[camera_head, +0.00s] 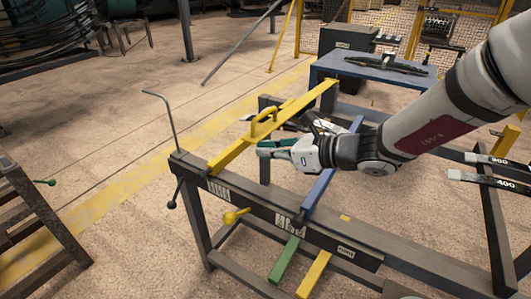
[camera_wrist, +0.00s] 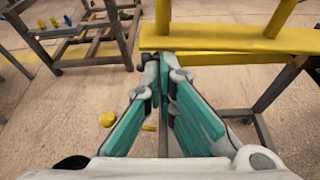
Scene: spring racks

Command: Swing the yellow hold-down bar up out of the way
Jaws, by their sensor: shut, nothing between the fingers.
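The yellow hold-down bar (camera_head: 232,153) lies down across the rack, from its near rail towards the far side. A raised yellow loop handle (camera_head: 264,122) stands on it. My gripper (camera_head: 261,148) is beside the bar, on its right, just below the handle in the head view. In the wrist view the bar (camera_wrist: 235,42) crosses the top right, with two handle posts rising from it. My fingertips (camera_wrist: 163,58) meet at the bar's near edge below the left post. They are shut with nothing between them. I cannot tell whether they touch the bar.
A blue bar (camera_head: 321,187) crosses the rack under my wrist. The dark front rail (camera_head: 265,209) carries labels, a yellow knob (camera_head: 236,215) and a tall bent rod (camera_head: 165,115) at its left end. A blue table (camera_head: 365,68) stands behind.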

